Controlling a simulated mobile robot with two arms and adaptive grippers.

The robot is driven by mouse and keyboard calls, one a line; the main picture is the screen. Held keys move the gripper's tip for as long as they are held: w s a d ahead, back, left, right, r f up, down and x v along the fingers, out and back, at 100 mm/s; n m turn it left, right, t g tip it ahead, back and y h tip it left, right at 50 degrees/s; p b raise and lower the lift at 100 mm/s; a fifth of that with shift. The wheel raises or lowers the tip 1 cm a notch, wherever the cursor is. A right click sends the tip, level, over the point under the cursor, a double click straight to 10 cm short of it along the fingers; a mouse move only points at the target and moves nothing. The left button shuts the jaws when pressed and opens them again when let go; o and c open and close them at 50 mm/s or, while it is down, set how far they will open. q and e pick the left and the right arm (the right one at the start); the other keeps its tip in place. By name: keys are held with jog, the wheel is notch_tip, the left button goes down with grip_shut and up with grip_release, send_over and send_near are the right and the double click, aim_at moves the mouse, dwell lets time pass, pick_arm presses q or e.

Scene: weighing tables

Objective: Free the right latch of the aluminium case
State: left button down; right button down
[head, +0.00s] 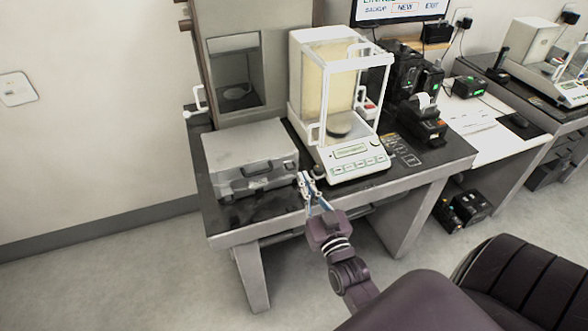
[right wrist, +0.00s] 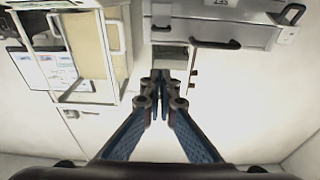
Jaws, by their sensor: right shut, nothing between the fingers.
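The closed grey aluminium case (head: 245,146) lies on the dark table, its front with a dark handle (head: 258,168) facing me. It also shows at the top of the right wrist view (right wrist: 225,12), which is turned over, so the case's right end is on the left there. The right latch (right wrist: 161,28) appears as a small fitting near that end. Its exact position is hard to tell. My right gripper (head: 306,180) is shut and empty, just off the case's front right corner; its fingertips also show in the right wrist view (right wrist: 161,84). My left gripper is out of view.
A white balance (head: 345,162) with a glass draft shield stands close to the right of the case. A grey cabinet (head: 270,30) stands behind it. A black printer (head: 420,122) is farther right. The table's front edge (head: 260,231) runs below the gripper.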

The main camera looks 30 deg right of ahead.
aim_at(288, 157)
jog(key=shift+w+d+f+p, duration=0.35)
jog(key=shift+w+f, duration=0.1)
jog(key=shift+w, duration=0.75)
jog(key=shift+w+d+f+p, duration=0.3)
jog(key=shift+w+f, duration=0.2)
jog(key=shift+w, duration=0.75)
jog(key=shift+w+d+f+p, duration=0.25)
jog(key=shift+w+f+p, duration=0.2)
jog(key=shift+w, duration=0.75)
jog(key=shift+s+f+t+b, duration=0.15)
jog(key=shift+f+t+b, duration=0.2)
jog(key=shift+b, duration=0.45)
